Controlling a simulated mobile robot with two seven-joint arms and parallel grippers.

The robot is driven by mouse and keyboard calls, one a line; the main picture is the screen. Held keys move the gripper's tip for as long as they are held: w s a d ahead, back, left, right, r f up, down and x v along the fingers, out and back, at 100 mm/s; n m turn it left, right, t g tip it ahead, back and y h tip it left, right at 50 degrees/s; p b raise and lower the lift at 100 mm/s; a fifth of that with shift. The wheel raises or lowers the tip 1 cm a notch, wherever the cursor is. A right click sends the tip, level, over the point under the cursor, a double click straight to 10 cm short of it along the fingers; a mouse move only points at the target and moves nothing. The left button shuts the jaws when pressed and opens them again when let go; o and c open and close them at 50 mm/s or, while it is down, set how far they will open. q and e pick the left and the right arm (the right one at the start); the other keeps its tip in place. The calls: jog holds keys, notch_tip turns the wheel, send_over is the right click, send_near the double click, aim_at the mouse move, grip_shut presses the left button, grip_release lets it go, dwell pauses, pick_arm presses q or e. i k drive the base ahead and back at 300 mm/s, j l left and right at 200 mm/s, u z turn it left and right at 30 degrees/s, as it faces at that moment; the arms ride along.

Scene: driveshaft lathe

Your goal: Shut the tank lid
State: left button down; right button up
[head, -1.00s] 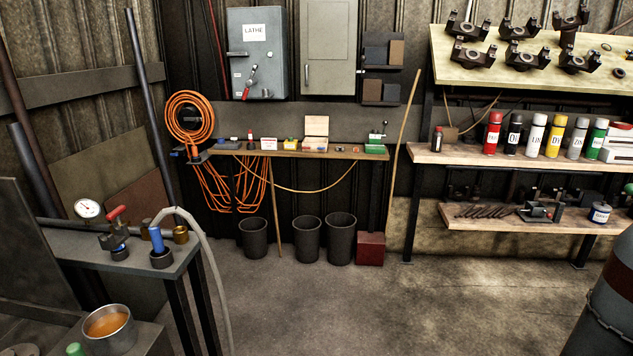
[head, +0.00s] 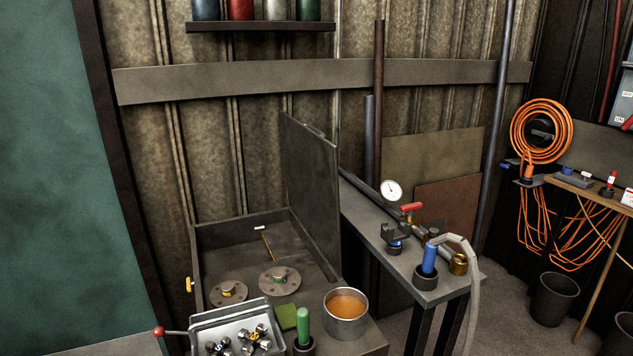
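The tank (head: 205,236) is a dark grey metal box with low walls, at lower middle left in the head view. Its lid (head: 312,195) is a flat grey panel that stands upright along the tank's right side, so the tank is open. A small handle-like piece shows on the lid's top edge. Inside the tank lies a thin rod with a white end. Neither of my grippers is in view.
Two round flanges (head: 279,280), a pot of orange liquid (head: 345,311), a green-handled tool (head: 303,326) and a metal basket of parts (head: 234,320) stand in front. A bench (head: 378,222) with a gauge (head: 391,190) and a hose (head: 472,285) is to the right.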

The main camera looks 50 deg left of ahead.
aim_at(311, 160)
jog(key=i+l+u, duration=0.2)
jog(key=u, duration=0.25)
jog(key=i+l+u, duration=0.3)
jog(key=u, duration=0.15)
jog(key=i+l+u, duration=0.2)
jog(key=l+u, duration=0.25)
jog(key=i+l+u, duration=0.1)
jog(key=l+u, duration=0.3)
jog(key=i+l+u, duration=0.1)
jog(key=l+u, duration=0.6)
jog(key=l, duration=0.25)
jog(key=l+u, duration=0.35)
jog(key=l, duration=0.2)
